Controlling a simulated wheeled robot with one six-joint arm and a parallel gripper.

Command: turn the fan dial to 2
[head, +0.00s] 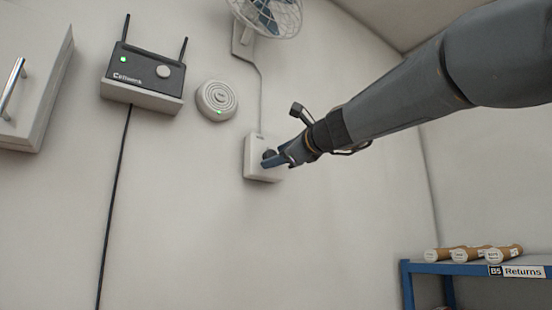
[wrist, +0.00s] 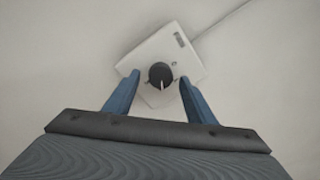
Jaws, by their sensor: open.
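The fan dial (wrist: 160,75) is a round dark knob with a white pointer line, on a white wall box (wrist: 190,57). In the wrist view the pointer line runs toward the bottom of the picture. The marks on the box are too small to read. My gripper (wrist: 160,95) is open, with one blue finger on each side of the dial; I cannot tell whether either finger touches it. In the head view my gripper (head: 275,160) is at the white box (head: 258,172) and covers part of it and of the dial.
A caged wall fan (head: 270,15) is above, with a cable running down to the box. A router (head: 145,72) on a shelf and a round white device (head: 217,100) are to the left. A blue rack (head: 440,268) with cardboard tubes stands at the lower right.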

